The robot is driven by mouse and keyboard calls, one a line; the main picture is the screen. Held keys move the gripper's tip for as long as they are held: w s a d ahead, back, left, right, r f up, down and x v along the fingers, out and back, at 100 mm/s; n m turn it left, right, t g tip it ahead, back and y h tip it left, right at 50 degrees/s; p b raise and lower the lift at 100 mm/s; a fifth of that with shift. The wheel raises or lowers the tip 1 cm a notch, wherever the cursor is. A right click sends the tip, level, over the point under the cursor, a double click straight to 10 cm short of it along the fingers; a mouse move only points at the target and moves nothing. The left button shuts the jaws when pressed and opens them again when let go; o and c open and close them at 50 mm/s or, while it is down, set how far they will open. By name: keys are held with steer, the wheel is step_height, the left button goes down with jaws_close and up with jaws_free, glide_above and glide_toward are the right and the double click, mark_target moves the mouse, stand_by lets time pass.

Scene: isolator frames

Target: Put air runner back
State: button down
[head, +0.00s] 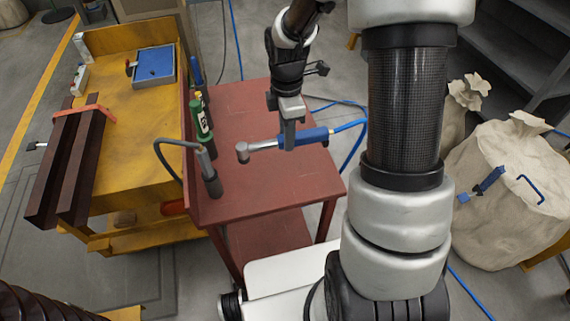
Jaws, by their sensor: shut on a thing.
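The air runner (314,136) is a blue-handled tool with a grey metal head at its left end. A blue hose runs from its right end. My gripper (289,138) comes down from above and is shut on the middle of the air runner. The tool lies level, its head to the left, over the red table (270,185). I cannot tell whether it touches the table top. The fingers hide part of the tool's body.
A green bottle (201,118) and a dark upright holder with a grey-tipped hose (211,178) stand along the red table's left edge. A yellow workbench (140,110) with brown steel beams (75,165) and a blue box (154,66) is at left. Sacks (515,190) are at right.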

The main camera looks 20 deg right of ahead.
steer(key=shift+w+f+b, duration=0.1)
steer(key=shift+f+b, duration=0.4)
steer(key=shift+f, duration=3.45)
steer(key=shift+f, duration=0.15)
steer(key=c, duration=1.5)
jaws_free()
steer(key=shift+o, duration=0.3)
